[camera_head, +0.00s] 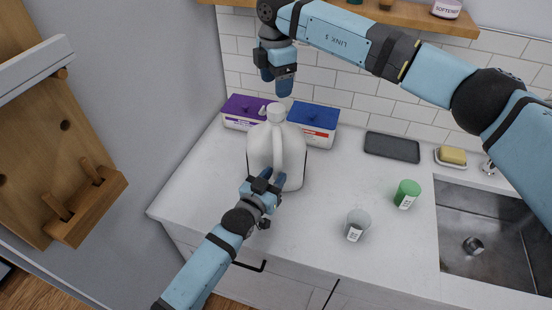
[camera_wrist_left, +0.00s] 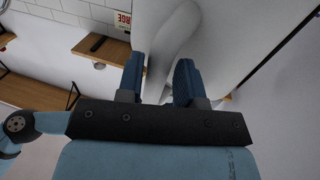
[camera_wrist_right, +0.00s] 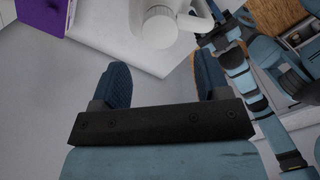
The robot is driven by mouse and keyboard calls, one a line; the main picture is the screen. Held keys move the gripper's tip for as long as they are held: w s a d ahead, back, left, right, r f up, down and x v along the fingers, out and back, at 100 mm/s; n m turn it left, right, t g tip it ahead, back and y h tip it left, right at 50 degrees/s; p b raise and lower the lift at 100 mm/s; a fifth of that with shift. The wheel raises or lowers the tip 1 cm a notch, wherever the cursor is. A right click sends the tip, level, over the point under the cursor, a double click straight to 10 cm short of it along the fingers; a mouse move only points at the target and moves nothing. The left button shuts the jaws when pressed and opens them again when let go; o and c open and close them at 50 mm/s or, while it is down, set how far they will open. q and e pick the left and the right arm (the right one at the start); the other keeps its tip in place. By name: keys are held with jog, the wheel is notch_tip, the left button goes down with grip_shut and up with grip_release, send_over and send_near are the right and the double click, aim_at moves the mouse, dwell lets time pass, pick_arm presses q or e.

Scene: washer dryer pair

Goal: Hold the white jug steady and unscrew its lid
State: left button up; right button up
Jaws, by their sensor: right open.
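The white jug (camera_head: 262,150) stands upright on the counter, its handle (camera_head: 279,150) facing the front. Its round white lid (camera_head: 276,112) is on top and also shows in the right wrist view (camera_wrist_right: 159,28). My left gripper (camera_head: 267,181) is low at the jug's front. In the left wrist view its fingers (camera_wrist_left: 158,80) are on both sides of the handle (camera_wrist_left: 172,45), closed to about the handle's width. My right gripper (camera_head: 275,83) is open and empty above the lid, pointing down, apart from it. The lid is beyond its fingertips in the right wrist view.
A purple box (camera_head: 240,111) and a blue box (camera_head: 314,122) stand behind the jug. A wooden shelf (camera_head: 400,17) is above.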

aim_at(276, 108)
pick_arm(q)
grip_shut()
pick_arm(e)
jog(key=shift+a+r+m, duration=0.1)
jog(key=shift+a+m, duration=0.05)
jog(key=shift+m, duration=0.45)
jog(key=m, duration=0.3)
jog(key=shift+f, duration=0.4)
notch_tip(276, 108, down, 8)
jog(key=shift+r, duration=0.25)
jog(key=shift+c, duration=0.4)
